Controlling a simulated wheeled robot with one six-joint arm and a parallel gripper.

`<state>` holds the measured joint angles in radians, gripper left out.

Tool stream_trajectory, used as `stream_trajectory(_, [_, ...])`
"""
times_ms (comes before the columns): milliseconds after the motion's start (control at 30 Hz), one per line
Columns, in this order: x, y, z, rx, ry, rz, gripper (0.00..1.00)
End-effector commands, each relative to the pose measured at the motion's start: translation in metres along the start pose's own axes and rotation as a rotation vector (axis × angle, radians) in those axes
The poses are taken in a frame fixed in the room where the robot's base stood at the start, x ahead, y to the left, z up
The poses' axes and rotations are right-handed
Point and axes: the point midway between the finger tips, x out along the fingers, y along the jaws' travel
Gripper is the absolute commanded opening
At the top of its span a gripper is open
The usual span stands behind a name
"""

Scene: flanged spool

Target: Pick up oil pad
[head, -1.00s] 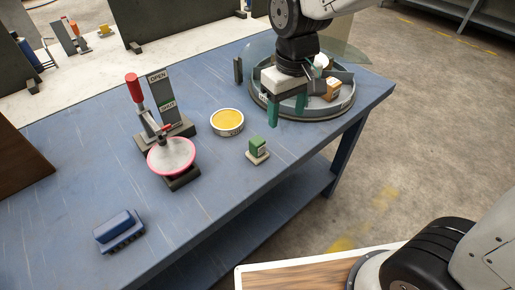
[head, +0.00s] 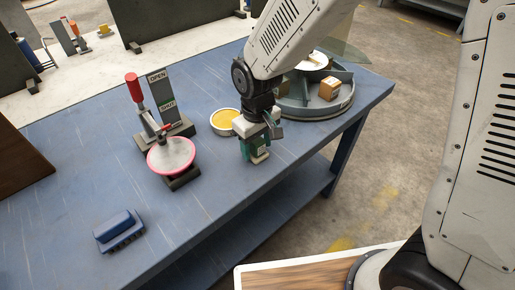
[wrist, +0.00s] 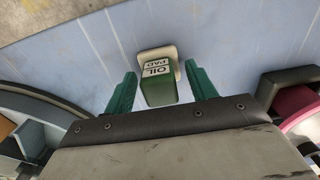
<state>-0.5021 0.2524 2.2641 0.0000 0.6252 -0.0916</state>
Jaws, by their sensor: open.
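The oil pad is a small green block (wrist: 160,88) on a pale base, with a white label reading OIL PAD in the wrist view. It stands on the blue table. In the head view the pad's pale base (head: 260,157) shows below my gripper, and the rest is mostly hidden. My gripper (head: 253,150) is open, with its green fingers on either side of the pad. In the wrist view a gap shows between the pad and each finger of my gripper (wrist: 159,88).
A round tin with yellow contents (head: 222,120) stands close to the left of my gripper. A clamp stand with a pink-rimmed disc (head: 171,155) is further left. A grey divided tray (head: 318,108) stands behind right. A blue brush-like block (head: 119,231) lies front left.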

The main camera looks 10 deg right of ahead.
Motion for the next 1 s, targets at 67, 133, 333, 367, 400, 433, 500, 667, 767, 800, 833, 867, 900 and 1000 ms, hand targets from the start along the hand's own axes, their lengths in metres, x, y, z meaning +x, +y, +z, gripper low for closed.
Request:
stream_trajectory(67, [0.001, 0.000, 0.000, 0.000, 0.001, 0.000, 0.56])
stream_trajectory(133, [0.001, 0.000, 0.000, 0.000, 0.001, 0.000, 0.56])
stream_trajectory(333, [0.001, 0.000, 0.000, 0.000, 0.000, 0.000, 0.20])
stream_trajectory(367, [0.001, 0.000, 0.000, 0.000, 0.000, 0.000, 0.12])
stream_trajectory(400, [0.001, 0.000, 0.000, 0.000, 0.000, 0.000, 0.07])
stream_trajectory(433, [0.001, 0.000, 0.000, 0.000, 0.000, 0.000, 0.08])
stream_trajectory(500, [0.001, 0.000, 0.000, 0.000, 0.000, 0.000, 0.08])
stream_trajectory(667, [0.001, 0.000, 0.000, 0.000, 0.000, 0.000, 0.08])
stream_trajectory(767, [-0.002, 0.000, 0.000, -0.001, 0.000, 0.000, 0.08])
stream_trajectory(800, [-0.003, 0.000, 0.000, -0.001, 0.001, 0.000, 0.08])
stream_trajectory(833, [-0.005, 0.000, 0.000, -0.001, 0.001, 0.000, 0.08])
stream_trajectory(867, [-0.008, 0.000, 0.000, -0.001, 0.001, 0.000, 0.08])
stream_trajectory(900, [-0.011, 0.000, -0.001, -0.001, 0.003, 0.000, 0.08])
stream_trajectory(1000, [-0.023, -0.001, 0.000, -0.001, 0.003, 0.000, 0.08])
